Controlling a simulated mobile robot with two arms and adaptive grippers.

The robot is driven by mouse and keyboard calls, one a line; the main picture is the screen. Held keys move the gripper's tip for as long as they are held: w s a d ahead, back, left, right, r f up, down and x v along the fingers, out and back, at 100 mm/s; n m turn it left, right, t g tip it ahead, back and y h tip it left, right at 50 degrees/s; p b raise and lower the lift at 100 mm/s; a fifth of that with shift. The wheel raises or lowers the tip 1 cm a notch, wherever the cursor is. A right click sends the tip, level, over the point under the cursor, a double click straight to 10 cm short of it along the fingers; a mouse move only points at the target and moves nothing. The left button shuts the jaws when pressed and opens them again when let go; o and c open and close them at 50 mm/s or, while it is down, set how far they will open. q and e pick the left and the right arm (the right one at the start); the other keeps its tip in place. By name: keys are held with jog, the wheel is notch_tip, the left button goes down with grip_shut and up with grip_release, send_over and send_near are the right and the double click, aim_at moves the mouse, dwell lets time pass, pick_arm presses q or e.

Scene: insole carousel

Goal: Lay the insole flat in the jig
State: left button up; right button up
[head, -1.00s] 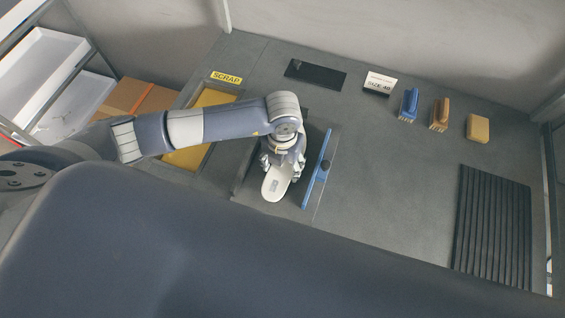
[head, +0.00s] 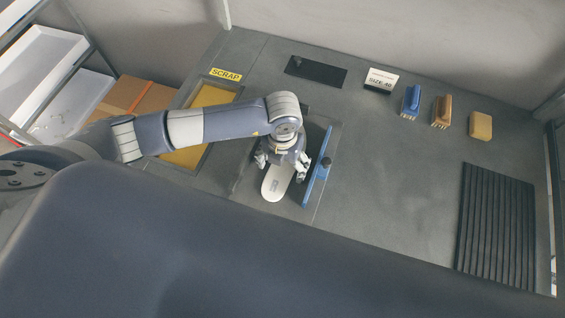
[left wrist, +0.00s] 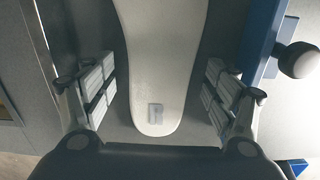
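The pale insole (head: 275,184) lies on the dark jig plate (head: 247,176), its far part hidden under my left arm. In the left wrist view the insole (left wrist: 160,65) runs lengthwise between the fingers, with a grey R mark near its rounded end. It looks flat there. My left gripper (head: 281,168) is open above it. In the left wrist view the gripper's fingers (left wrist: 160,100) stand apart on both sides, with a gap to each edge. A blue bar (head: 317,176) with a round knob runs along the jig's right side. My right gripper is not in view.
A yellow scrap tray (head: 214,96) under a SCRAP label lies to the left. A black plate (head: 316,71), a size card (head: 380,79), a blue brush (head: 411,101), a brown brush (head: 441,111) and a tan block (head: 481,126) line the back. A ribbed black mat (head: 497,220) lies right.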

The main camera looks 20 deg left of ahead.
pick_arm(q)
jog(key=shift+r, duration=0.25)
notch_tip(320, 180, up, 12)
jog(key=shift+f, duration=0.25)
jog(key=shift+s, duration=0.1)
dwell(0.6)
